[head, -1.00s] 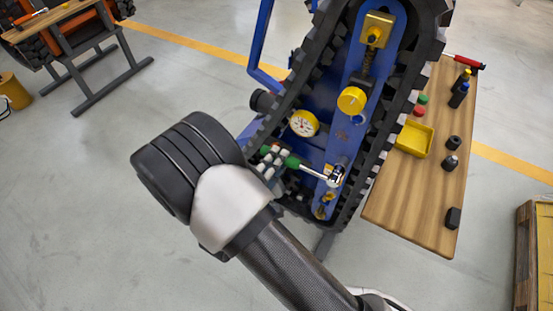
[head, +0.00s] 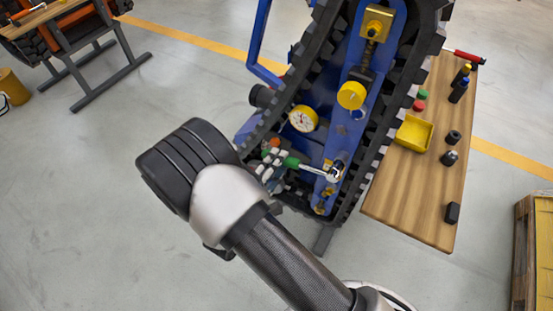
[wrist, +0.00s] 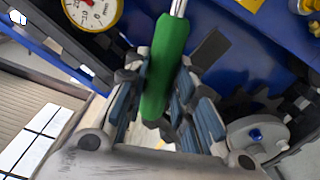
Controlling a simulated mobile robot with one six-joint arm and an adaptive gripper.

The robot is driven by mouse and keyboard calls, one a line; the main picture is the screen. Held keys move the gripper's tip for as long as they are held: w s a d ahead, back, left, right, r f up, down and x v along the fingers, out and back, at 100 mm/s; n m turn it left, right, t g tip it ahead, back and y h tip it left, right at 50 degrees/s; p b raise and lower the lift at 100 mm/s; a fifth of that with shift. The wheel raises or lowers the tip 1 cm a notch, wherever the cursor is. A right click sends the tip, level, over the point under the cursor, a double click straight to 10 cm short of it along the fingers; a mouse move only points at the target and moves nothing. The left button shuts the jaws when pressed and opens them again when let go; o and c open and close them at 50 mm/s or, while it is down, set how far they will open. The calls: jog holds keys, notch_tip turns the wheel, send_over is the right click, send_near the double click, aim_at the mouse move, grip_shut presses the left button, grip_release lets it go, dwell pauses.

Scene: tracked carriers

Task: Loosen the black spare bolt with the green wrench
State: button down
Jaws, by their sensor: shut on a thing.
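The green wrench has a green handle (head: 291,162) and a silver shaft ending in a ratchet head (head: 335,172). My gripper (head: 272,162) is shut around the green handle, which also shows between the fingers in the wrist view (wrist: 166,70). The wrench head is against the lower end of the blue carrier frame (head: 345,140). The head hides whatever fastener is under it, so I cannot tell whether it sits on the black spare bolt. In the wrist view the wrench head is out of frame.
Black track links (head: 372,165) run round the frame close to my gripper. A dial gauge (head: 303,119) and yellow knob (head: 351,95) sit above the wrench. At right, a wooden table (head: 415,195) holds a yellow tray (head: 414,134) and several small black parts.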

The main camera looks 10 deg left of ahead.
dwell(0.3)
jog(key=shift+r, duration=0.25)
dwell(0.4)
jog(key=shift+v, duration=1.8)
jog(key=v, duration=0.4)
